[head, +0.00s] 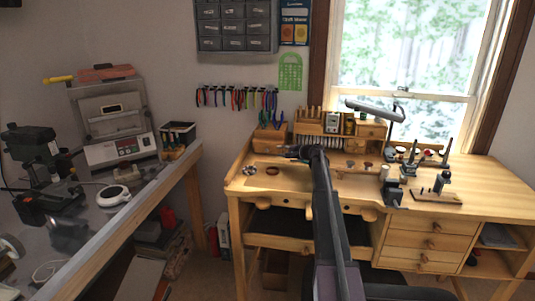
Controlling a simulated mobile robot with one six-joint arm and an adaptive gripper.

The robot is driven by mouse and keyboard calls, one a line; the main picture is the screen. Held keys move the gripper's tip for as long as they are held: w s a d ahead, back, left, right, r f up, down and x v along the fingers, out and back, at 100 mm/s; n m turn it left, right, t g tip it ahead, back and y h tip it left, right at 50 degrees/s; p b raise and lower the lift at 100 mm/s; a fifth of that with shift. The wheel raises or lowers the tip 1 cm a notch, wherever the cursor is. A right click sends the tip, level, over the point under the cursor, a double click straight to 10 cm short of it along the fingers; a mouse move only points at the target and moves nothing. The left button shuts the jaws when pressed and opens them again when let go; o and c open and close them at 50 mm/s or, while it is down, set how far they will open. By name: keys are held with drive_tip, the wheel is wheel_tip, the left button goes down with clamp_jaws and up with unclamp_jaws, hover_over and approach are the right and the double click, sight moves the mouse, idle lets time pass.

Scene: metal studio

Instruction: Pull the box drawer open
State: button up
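A wooden jeweller's workbench (280,184) stands below the window. A small wooden box unit (371,128) with little drawers sits at the back of its top; the drawers look shut, though small detail is hard to make out. A stack of wooden drawers (430,242) with round knobs is built into the bench front, and these look shut. I cannot tell which of these is the box drawer. My arm rises from the bottom centre, and my gripper (291,152) is over the bench top, left of the small box unit. Its fingers are too small and dark to read.
A desk lamp (374,108) arches over the box unit. Small tools and a stand (437,190) occupy the bench's right side. A wooden tool holder (269,138) stands back left. The left metal table (110,222) holds machines. The bench's front left top is mostly clear.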

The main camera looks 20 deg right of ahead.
sight(268, 150)
drive_tip(key=b+x, duration=0.1)
drive_tip(key=x, duration=0.7)
drive_tip(key=shift+s, duration=0.1)
clamp_jaws()
